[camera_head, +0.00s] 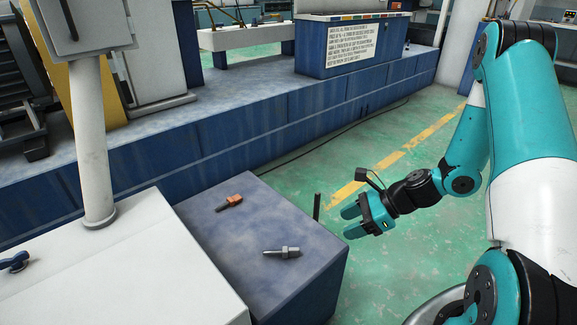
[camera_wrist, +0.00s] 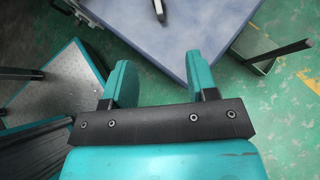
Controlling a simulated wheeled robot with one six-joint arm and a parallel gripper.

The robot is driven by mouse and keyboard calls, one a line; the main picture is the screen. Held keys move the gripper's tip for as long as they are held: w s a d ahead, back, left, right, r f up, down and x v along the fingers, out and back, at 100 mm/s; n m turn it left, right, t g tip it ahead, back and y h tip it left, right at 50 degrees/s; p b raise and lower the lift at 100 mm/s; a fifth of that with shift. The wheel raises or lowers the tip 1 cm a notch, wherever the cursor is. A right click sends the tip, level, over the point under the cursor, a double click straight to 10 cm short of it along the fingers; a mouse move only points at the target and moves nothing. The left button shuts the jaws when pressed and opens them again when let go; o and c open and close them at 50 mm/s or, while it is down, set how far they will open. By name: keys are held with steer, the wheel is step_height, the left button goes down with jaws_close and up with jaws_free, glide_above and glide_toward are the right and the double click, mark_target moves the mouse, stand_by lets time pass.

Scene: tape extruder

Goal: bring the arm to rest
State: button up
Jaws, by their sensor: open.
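My gripper (camera_head: 352,221) is at the end of my teal and white arm, in the middle right of the head view. It is just off the right edge of the blue-grey block top, over the green floor side. Its two teal fingers are apart with nothing between them; they also show in the wrist view (camera_wrist: 155,82). My arm (camera_head: 468,150) is bent, coming down from the right side of the head view.
On the blue-grey top (camera_head: 235,245) lie a copper-coloured part (camera_head: 230,203) and a grey metal bolt-like part (camera_head: 282,252). A white cabinet (camera_head: 130,270) with a pole is left. Green floor (camera_head: 400,260) is clear.

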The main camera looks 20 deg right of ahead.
steer(key=s+a+r+n+g+h, duration=0.2)
steer(key=s+a+r+n+g, duration=0.15)
steer(key=a+r+n, duration=1.15)
steer(key=s+a+r+n+g+h, duration=0.1)
steer(key=s+a+r+n+h, duration=0.3)
steer(key=s+r+n, duration=0.85)
step_height(320, 180, up, 29)
steer(key=s+a+n+y+p, duration=0.1)
steer(key=n+p, duration=0.2)
steer(key=p, duration=2.9)
steer(key=shift+f, duration=0.15)
